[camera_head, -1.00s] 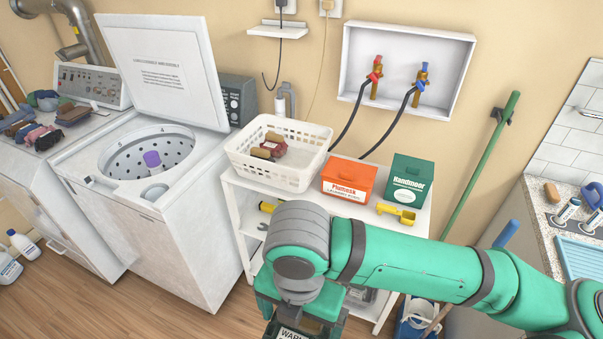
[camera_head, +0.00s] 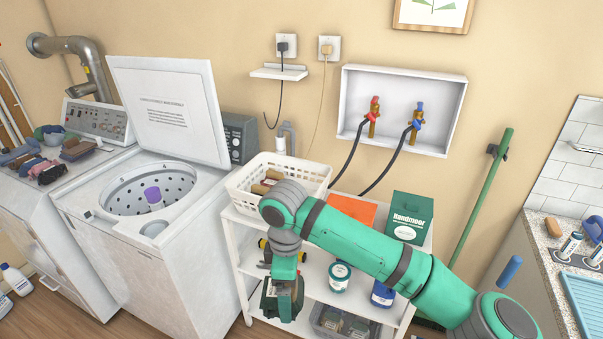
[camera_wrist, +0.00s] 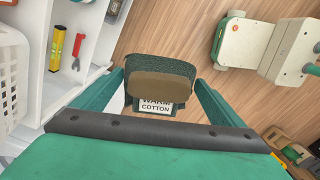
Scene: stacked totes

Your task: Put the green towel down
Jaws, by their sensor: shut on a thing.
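The green towel (camera_wrist: 174,68) is a dark green folded bundle with a brown patch, seen between my fingers in the wrist view. In the head view the dark green bundle (camera_head: 270,303) hangs at the end of my arm, in front of the white shelf rack. My gripper (camera_wrist: 160,88) points down and is shut on the towel, and it also shows in the head view (camera_head: 284,300). A white label reading "WARM COTTON" (camera_wrist: 156,106) shows at the towel's lower edge. I cannot tell whether it belongs to the towel or to something beneath it.
The white rack (camera_head: 240,265) carries a white basket (camera_head: 243,187), an orange box (camera_head: 352,209) and a green box (camera_head: 408,217). An open top-loading washer (camera_head: 135,262) stands left. Wooden floor (camera_wrist: 215,95) shows below my gripper. A sink counter (camera_head: 555,262) is at right.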

